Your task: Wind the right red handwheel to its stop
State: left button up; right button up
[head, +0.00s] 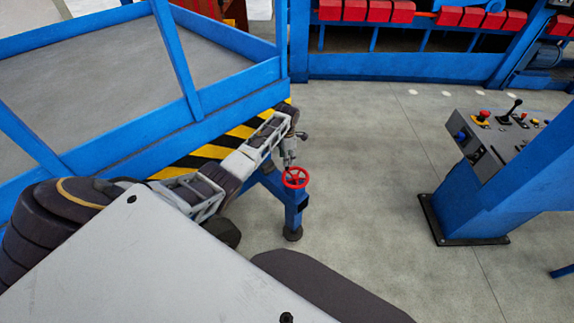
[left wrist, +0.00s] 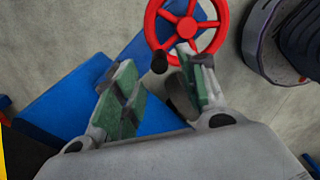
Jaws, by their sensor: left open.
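The red handwheel (head: 295,178) with spokes sits on top of a blue post (head: 294,209) at the corner of the blue platform. In the left wrist view the wheel (left wrist: 187,22) shows at the top centre, with a dark knob (left wrist: 159,62) at its lower rim. My left gripper (head: 289,163) is just above the wheel's far side in the head view. In the left wrist view its two green-padded fingers (left wrist: 155,78) are apart, with the knob showing between and beyond their tips. I cannot tell whether a finger touches the wheel. My right gripper is not in view.
A blue-railed platform (head: 240,95) with yellow-black stripes (head: 212,151) lies at left, close to my left arm. A control console (head: 497,140) on a blue pedestal stands at right. Red blocks (head: 378,11) line a blue machine at the back. Grey floor between is clear.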

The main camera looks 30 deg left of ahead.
aim_at(296, 176)
pick_arm(q)
notch_tip(296, 176, down, 4)
jog(key=shift+r+b, duration=0.15)
jog(key=shift+b, duration=0.2)
jog(key=shift+f, duration=0.65)
jog(key=c, duration=0.9)
grip_shut()
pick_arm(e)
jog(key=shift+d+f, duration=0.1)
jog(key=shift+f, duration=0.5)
